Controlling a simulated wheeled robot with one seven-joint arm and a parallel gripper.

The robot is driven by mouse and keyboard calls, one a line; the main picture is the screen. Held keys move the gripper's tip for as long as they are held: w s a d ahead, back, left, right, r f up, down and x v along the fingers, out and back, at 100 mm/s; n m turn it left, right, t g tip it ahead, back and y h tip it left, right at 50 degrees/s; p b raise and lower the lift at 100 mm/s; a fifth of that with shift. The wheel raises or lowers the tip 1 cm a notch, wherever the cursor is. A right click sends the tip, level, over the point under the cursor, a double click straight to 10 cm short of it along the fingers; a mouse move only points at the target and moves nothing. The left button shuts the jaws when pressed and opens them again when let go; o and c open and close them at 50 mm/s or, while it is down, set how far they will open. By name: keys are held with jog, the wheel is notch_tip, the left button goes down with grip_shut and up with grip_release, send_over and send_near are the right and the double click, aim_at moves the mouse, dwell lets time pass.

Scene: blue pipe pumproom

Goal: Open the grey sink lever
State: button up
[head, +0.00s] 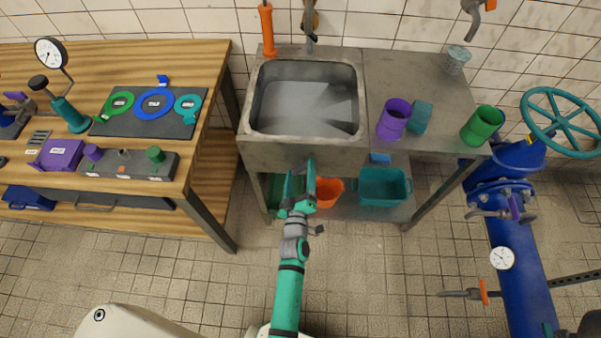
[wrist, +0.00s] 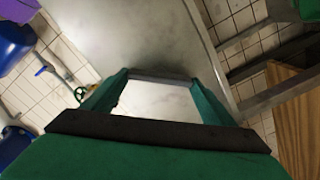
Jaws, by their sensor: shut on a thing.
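The sink (head: 305,102) is a grey metal basin set in a grey counter. A tap (head: 310,22) with brass and dark grey parts stands on the wall behind it. I cannot make out a separate grey lever there. My gripper (head: 304,178) is in front of the sink's front face, well short of the tap in the head view. In the wrist view its green fingers (wrist: 160,80) run up to a dark grey bar across their tips. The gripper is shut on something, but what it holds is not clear.
An orange-handled fixture (head: 267,28) stands left of the tap. Purple (head: 394,119) and green (head: 482,125) cups stand on the counter at right. An orange bucket (head: 328,191) and a teal bin (head: 384,187) sit below. A wooden workbench (head: 205,90) is at left, blue pipework (head: 515,240) at right.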

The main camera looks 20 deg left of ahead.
jog(key=shift+n, duration=0.4)
jog(key=o, duration=1)
jog(key=shift+o, duration=0.2)
jog(key=v, duration=1.1)
